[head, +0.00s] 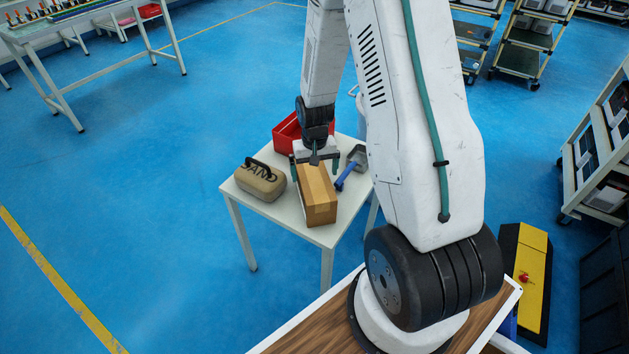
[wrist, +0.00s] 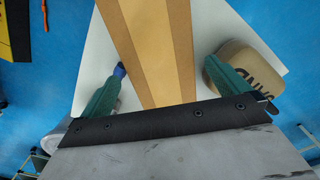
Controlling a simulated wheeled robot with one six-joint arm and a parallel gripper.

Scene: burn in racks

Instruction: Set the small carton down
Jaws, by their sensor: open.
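The small carton (head: 317,196) is a brown cardboard box with a lighter tape strip, resting on a small white table (head: 239,190) near its front edge. My gripper (head: 315,171) is directly above the carton's far part, its fingers spread to either side. In the wrist view the carton (wrist: 160,50) runs between the two green fingers, with a visible gap on each side. My gripper is open and not clamped on it. The carton's far end is hidden under the gripper.
A sand bag (head: 260,181) with a black handle sits left of the carton. A red bin (head: 288,134) stands behind. A blue-handled tool (head: 346,177) and a grey container (head: 357,155) lie to the right.

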